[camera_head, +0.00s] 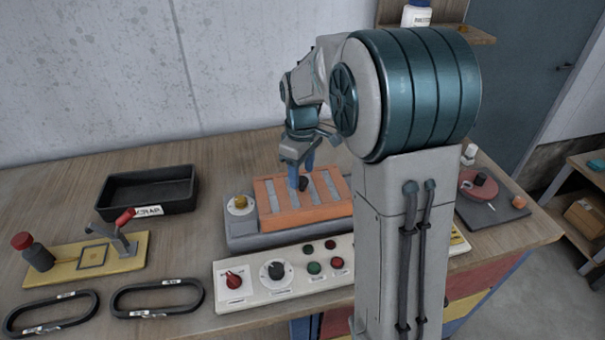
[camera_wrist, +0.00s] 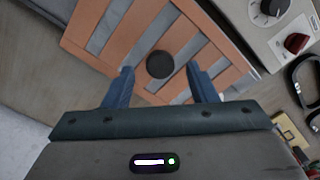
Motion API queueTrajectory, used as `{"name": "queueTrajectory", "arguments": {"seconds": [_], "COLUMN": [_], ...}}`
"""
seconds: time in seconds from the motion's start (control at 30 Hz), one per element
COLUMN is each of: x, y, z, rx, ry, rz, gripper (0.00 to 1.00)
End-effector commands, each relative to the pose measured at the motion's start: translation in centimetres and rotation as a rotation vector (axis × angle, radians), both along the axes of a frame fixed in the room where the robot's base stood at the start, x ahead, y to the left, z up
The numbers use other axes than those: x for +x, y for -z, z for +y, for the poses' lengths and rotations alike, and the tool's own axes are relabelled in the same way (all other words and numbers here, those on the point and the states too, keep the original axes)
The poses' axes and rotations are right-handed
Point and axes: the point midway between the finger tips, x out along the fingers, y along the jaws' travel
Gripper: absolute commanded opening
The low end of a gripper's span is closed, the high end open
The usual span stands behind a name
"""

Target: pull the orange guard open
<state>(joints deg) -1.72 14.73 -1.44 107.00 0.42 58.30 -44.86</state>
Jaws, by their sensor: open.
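The orange guard (camera_head: 272,217) is a slatted cover lying flat on a grey machine base (camera_head: 240,236) in the middle of the bench. A round black knob (camera_head: 302,184) stands on it; the wrist view shows the knob (camera_wrist: 160,64) from above, among the guard's orange slats (camera_wrist: 110,48). My gripper (camera_head: 300,177) is over the guard at the knob. In the wrist view, the blue fingers of my gripper (camera_wrist: 158,78) are spread apart, one on each side of the knob, with gaps to it. I cannot tell how far down they reach. My arm hides the guard's right end in the head view.
A control panel (camera_head: 250,297) with knobs and buttons lies in front of the machine. A black tray (camera_head: 118,194), a yellow fixture with a red-handled clamp (camera_head: 75,272) and two black rings (camera_head: 118,302) lie left. A dark plate (camera_head: 490,214) is right.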

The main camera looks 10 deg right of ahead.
Motion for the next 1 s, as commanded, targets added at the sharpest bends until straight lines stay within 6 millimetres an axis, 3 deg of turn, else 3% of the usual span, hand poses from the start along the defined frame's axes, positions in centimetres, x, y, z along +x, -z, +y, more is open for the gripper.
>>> {"name": "queueTrajectory", "arguments": {"seconds": [0.2,0.47,0.5,0.67,0.7,1.0], "x": [0.0,0.0,0.0,0.0,0.0,0.0], "y": [1.7,1.9,1.9,1.9,1.8,1.8], "z": [0.0,0.0,0.0,0.0,0.0,-0.4], "rx": [0.000,0.000,0.000,-0.001,-0.001,-0.001], "ry": [-0.001,-0.001,-0.001,-0.001,-0.001,-0.024], "rz": [0.000,0.000,0.000,-0.001,-0.001,-0.001], "gripper": [0.52,0.52,0.49,0.05,0.00,0.00]}}
